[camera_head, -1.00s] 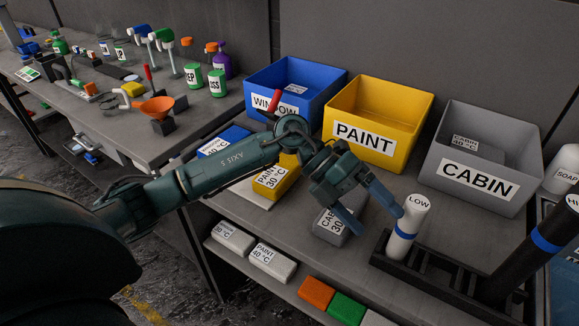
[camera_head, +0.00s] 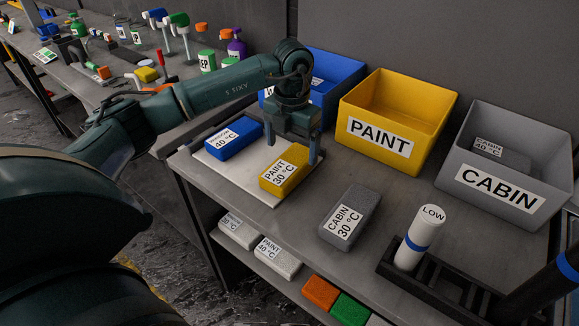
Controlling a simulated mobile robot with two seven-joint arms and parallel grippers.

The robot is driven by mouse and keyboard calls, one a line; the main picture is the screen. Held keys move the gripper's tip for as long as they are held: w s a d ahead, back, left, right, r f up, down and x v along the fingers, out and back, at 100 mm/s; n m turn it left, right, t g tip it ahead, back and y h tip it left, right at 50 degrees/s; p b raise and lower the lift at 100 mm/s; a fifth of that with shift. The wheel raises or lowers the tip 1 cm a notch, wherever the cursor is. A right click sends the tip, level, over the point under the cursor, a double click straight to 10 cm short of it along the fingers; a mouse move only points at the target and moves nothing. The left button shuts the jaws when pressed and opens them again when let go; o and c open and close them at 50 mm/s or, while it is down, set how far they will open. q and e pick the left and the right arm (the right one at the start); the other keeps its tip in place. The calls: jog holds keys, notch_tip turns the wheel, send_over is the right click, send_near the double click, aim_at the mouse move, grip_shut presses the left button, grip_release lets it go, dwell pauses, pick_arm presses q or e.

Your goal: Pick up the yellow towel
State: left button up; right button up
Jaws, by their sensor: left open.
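The yellow towel (camera_head: 284,170) is a folded block with a white label reading PAINT 30 °C. It lies on a pale board (camera_head: 237,173) on the table, right of a blue towel (camera_head: 233,138) labelled 40 °C. My left gripper (camera_head: 292,152) points down just above and behind the yellow towel's far end. Its two fingers are apart, and nothing shows between them. I cannot tell whether the fingers touch the towel. My right gripper is not in view.
A grey towel (camera_head: 349,217) labelled CABIN 30 °C lies to the right. Behind stand a blue bin (camera_head: 340,84), a yellow PAINT bin (camera_head: 383,142) and a grey CABIN bin (camera_head: 495,187). A white LOW bottle (camera_head: 418,238) stands in a black rack (camera_head: 440,289) at the right.

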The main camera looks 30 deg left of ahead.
aim_at(289, 162)
pick_arm(q)
jog(key=f, duration=0.2)
jog(key=f+p, duration=0.1)
jog(key=f, duration=0.2)
jog(key=shift+s+a+f, duration=0.15)
jog(key=shift+s+f, duration=0.1)
jog(key=shift+f, duration=0.05)
jog(key=shift+c, duration=0.2)
jog(key=c, duration=1.1)
jog(key=shift+r, duration=0.1)
